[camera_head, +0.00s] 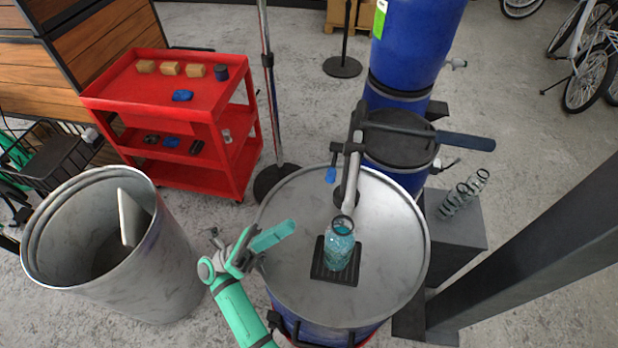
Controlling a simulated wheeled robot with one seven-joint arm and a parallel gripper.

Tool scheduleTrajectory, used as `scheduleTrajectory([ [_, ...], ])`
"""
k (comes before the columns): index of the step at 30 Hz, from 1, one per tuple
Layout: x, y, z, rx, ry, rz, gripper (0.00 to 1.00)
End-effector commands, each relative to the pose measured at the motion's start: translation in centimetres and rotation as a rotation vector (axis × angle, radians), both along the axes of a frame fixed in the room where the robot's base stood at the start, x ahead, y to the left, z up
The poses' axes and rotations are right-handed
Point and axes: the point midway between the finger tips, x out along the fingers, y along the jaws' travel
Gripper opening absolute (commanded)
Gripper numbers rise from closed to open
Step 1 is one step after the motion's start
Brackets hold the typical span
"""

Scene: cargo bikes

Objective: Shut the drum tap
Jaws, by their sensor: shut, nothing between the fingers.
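A metal tap assembly (352,148) stands over a round silver drum top (395,240), with a small blue lever (331,175) on its left side and a long dark-blue handle (466,141) reaching right. Its grey spout comes down over a clear jar (341,245) with teal contents, on a black drip mat (320,268). I cannot tell whether liquid is flowing. My gripper (290,227) is shut and empty, left of the jar, apart from the lever and spout.
A grey metal bin (60,255) with a pale panel inside stands at left. A red cart (170,100) with small blocks and blue items is behind it. A dark slanted beam (530,245) blocks the right, beside a grey box (462,225) with a coiled spring.

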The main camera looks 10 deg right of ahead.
Motion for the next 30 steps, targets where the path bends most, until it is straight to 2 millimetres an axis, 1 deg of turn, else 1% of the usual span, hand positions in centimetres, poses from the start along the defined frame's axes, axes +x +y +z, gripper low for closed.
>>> scheduleTrajectory([
  [5,-0.1,-1.1,0.8,0.002,-0.001,-0.003,0.0],
  [20,-0.5,-7.8,6.8,0.001,-0.003,-0.004,0.0],
  [24,0.3,-7.9,8.7,0.001,-0.004,-0.002,0.0],
  [30,0.8,-8.0,10.1,0.001,-0.001,0.0,0.0],
])
